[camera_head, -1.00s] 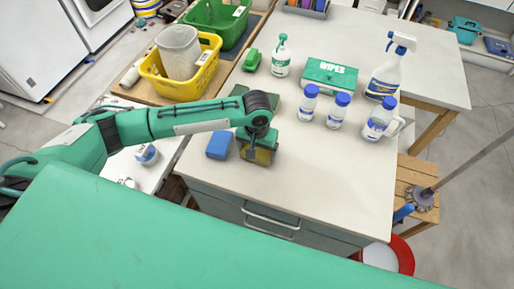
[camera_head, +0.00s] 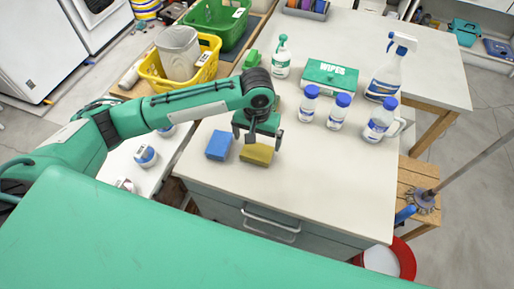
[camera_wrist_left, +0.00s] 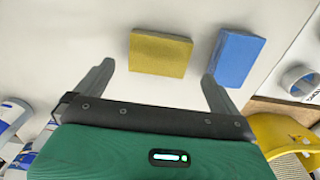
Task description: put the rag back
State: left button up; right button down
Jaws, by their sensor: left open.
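A yellow, flat, block-like piece (camera_head: 257,154) lies on the white worktop near its front edge. I cannot tell whether it is a folded rag or a sponge. A similar blue piece (camera_head: 219,145) lies just left of it, with a small gap between. My left gripper (camera_head: 258,137) is open and empty, raised above and slightly behind the yellow piece. In the left wrist view the yellow piece (camera_wrist_left: 160,53) lies beyond and between the spread fingers, and the blue piece (camera_wrist_left: 236,57) lies by the right finger. My right gripper is not in view.
A green wipes box (camera_head: 330,75), several blue-capped bottles and two spray bottles stand further back and right on the worktop. A yellow basket (camera_head: 152,72) with a grey pitcher and a green crate (camera_head: 205,27) stand back left. Worktop right of the yellow piece is clear.

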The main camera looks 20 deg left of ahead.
aim_at(257, 152)
pick_arm(q)
notch_tip(257, 152, up, 5)
jog(key=shift+r, duration=0.2)
jog(key=shift+f, duration=0.1)
dwell(0.4)
